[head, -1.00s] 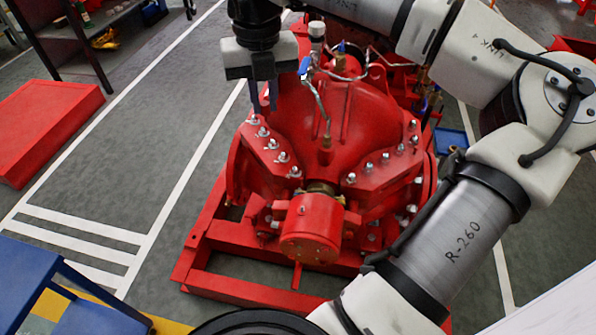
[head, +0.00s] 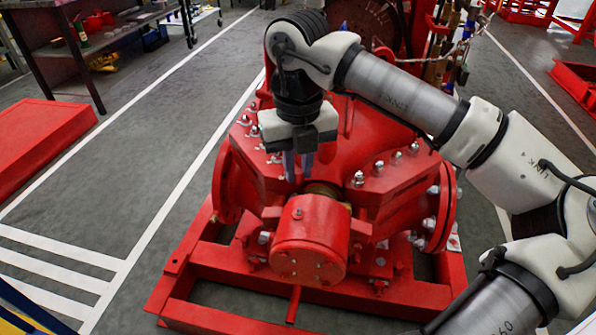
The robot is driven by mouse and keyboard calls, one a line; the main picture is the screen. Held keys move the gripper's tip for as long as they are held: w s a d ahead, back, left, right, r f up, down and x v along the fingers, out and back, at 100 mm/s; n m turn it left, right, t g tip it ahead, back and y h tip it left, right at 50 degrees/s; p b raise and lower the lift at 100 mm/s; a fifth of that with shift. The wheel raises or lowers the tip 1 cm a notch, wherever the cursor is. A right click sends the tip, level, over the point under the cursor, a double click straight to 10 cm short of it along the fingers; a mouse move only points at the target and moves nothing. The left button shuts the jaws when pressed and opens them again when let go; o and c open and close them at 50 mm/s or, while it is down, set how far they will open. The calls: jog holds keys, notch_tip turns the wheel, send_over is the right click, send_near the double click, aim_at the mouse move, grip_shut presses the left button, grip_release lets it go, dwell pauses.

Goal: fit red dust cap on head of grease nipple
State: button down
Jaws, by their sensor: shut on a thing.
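My gripper (head: 298,178) points down in front of the red pump casing, above and a little behind the cylindrical red bearing housing (head: 310,240). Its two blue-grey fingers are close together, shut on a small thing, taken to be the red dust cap. I cannot make the cap out against the red casing. A small fitting (head: 297,213) on top of the bearing housing looks like the grease nipple. It is just below the fingertips in the picture, apart from them and uncovered by my gripper.
The red pump casing (head: 390,190) with several studs and nuts surrounds my gripper's working space. A red base frame (head: 220,315) lies under it. A dark workbench (head: 110,45) stands at the upper left.

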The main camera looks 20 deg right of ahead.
dwell(0.3)
jog(key=shift+s+f+b, duration=0.1)
jog(key=shift+f+b, duration=2.5)
jog(key=shift+f, duration=0.4)
jog(key=shift+f+b, duration=1.5)
jog(key=c, duration=1.3)
grip_release()
notch_tip(320, 180, up, 14)
jog(key=p, duration=0.3)
